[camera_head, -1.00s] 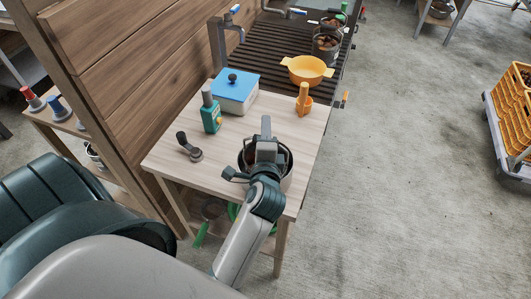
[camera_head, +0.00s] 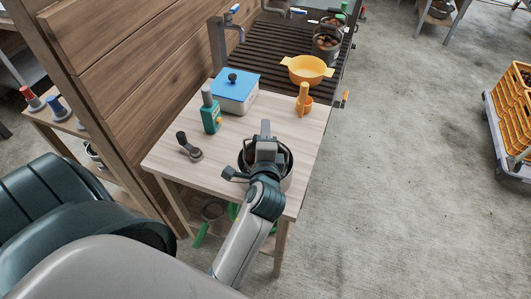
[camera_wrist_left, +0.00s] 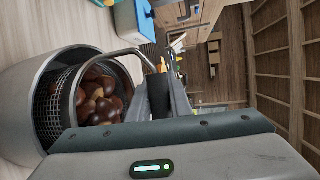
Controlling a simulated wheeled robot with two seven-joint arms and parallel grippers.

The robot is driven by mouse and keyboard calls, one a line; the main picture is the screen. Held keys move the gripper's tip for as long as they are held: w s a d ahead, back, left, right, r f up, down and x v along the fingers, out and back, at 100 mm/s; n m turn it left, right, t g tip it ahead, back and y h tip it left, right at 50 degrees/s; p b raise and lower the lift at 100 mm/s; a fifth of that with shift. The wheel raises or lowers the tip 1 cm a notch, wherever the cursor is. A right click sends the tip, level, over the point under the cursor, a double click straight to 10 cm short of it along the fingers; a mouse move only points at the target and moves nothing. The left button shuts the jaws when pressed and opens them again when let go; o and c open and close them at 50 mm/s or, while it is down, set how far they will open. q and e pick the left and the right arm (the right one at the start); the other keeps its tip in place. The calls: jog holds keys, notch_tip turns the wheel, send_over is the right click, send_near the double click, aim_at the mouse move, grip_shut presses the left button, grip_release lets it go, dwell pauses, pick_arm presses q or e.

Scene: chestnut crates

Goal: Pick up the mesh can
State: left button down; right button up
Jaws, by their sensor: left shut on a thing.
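The mesh can (camera_wrist_left: 42,112) holds several brown chestnuts (camera_wrist_left: 100,95). It is in a grey pot (camera_wrist_left: 18,105) at the left of the left wrist view, with part of its mesh wall showing at the rim. Its wire handle (camera_wrist_left: 115,53) runs to my left gripper (camera_wrist_left: 160,85), which is shut on it. In the head view my left gripper (camera_head: 266,147) is over the pot (camera_head: 287,172) near the table's front right corner and hides most of the can. My right gripper is not in view.
The wooden table (camera_head: 235,145) also holds a dark-handled tool (camera_head: 188,147), a green device (camera_head: 210,115), a blue-lidded box (camera_head: 235,90) and an orange tool (camera_head: 304,100). A yellow bowl (camera_head: 307,70) stands on the slatted surface (camera_head: 275,50) behind. Open floor lies to the right.

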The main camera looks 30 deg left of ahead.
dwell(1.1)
pick_arm(q)
notch_tip(320, 180, up, 10)
dwell(0.6)
jog(key=c, duration=2.2)
grip_release()
grip_shut()
